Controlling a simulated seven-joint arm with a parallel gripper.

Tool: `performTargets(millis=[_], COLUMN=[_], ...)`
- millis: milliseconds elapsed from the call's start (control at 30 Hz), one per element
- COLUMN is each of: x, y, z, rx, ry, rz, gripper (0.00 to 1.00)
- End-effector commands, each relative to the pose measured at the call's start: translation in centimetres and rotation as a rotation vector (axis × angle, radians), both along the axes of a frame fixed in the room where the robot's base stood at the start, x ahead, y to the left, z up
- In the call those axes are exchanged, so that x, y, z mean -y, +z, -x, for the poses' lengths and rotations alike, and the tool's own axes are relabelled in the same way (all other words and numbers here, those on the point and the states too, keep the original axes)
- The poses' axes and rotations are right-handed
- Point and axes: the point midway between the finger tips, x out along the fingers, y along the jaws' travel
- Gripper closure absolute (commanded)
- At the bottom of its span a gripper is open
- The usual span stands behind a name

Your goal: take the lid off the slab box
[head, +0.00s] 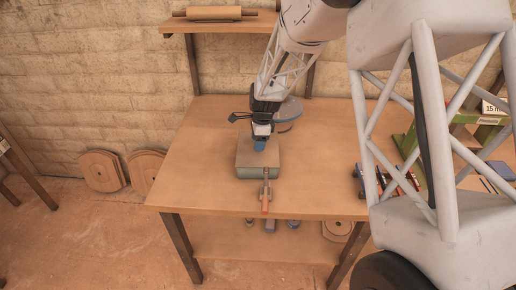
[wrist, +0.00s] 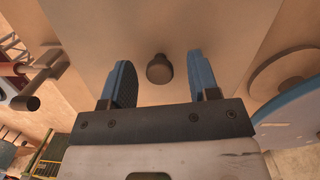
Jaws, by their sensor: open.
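The slab box (head: 258,172) is a low, grey-green box near the middle of the table. Its flat brown lid (head: 245,156) lies on top. In the wrist view the lid (wrist: 160,25) fills the middle, with a dark round knob (wrist: 159,69) standing on it. My gripper (head: 260,145) is above the lid, pointing down. In the wrist view its blue fingers (wrist: 160,82) are open, one on each side of the knob, with gaps and nothing held. I cannot tell how high the fingertips are against the knob. The knob is hidden in the head view.
A round grey disc (head: 290,111) is behind my gripper. Several tools (head: 400,180) and a green rack (head: 485,135) are at the right. The table's left side is clear.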

Motion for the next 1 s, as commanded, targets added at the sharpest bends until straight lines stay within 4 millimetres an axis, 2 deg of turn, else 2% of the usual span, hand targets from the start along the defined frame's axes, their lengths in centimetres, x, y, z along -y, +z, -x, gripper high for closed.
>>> performTargets(millis=[133, 633, 1000], x=[-0.08, -0.07, -0.07], y=[-0.54, -0.56, -0.54], z=[0.01, 0.03, 0.02], rx=[0.001, 0.0, 0.0], ry=[0.0, 0.0, 0.0], rz=[0.0, 0.0, 0.0], gripper=[0.45, 0.45, 0.98])
